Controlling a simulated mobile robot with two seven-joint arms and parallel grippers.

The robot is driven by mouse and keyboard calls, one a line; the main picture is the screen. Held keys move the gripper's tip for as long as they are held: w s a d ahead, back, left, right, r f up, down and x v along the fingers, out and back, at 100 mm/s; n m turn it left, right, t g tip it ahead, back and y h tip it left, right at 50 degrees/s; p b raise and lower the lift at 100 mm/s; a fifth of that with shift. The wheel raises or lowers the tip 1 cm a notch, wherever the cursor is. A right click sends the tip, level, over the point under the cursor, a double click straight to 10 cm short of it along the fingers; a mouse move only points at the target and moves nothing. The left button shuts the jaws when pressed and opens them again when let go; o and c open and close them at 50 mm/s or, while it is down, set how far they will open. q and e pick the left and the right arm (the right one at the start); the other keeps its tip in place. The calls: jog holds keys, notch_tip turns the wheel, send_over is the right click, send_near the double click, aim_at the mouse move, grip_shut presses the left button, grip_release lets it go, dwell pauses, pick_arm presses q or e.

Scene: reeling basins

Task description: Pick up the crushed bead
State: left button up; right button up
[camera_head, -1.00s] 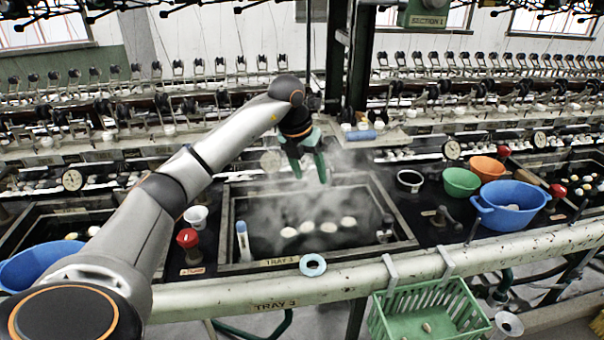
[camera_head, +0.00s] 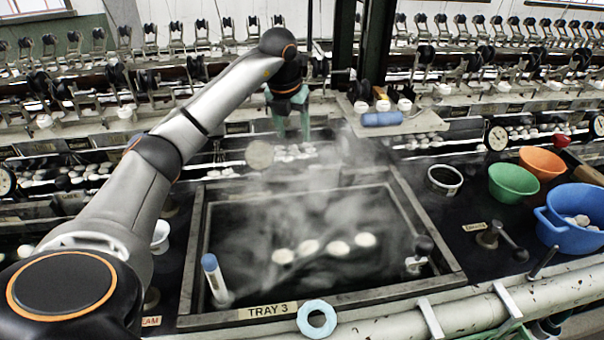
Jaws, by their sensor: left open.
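My left gripper (camera_head: 292,130) has green fingers. It is open and empty, pointing down beyond the far edge of the steaming basin labelled Tray 3 (camera_head: 190,258). Behind its fingertips lies a group of small white pieces (camera_head: 295,153). Inside the basin several white oval pieces lie in a row, one of them at the right end (camera_head: 365,240), blurred by steam. I cannot tell any of these as a crushed bead. My right gripper is not in view.
A blue-capped tube (camera_head: 215,278) leans in the basin's front left corner. A pale blue ring (camera_head: 316,318) sits at the front rail. Green (camera_head: 513,182), orange (camera_head: 543,162) and blue (camera_head: 575,215) bowls stand at right. A blue roll (camera_head: 382,119) lies on a ledge right of the gripper.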

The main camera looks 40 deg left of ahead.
pick_arm(q)
jog(key=b+x, duration=0.2)
jog(key=x, duration=1.2)
jog(key=shift+d, duration=0.1)
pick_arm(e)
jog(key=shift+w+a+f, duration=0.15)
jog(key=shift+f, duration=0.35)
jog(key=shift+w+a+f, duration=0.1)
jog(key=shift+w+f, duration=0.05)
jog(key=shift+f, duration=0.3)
pick_arm(q)
jog(key=shift+r, duration=0.1)
jog(key=c, duration=0.7)
jog(key=shift+c, duration=0.7)
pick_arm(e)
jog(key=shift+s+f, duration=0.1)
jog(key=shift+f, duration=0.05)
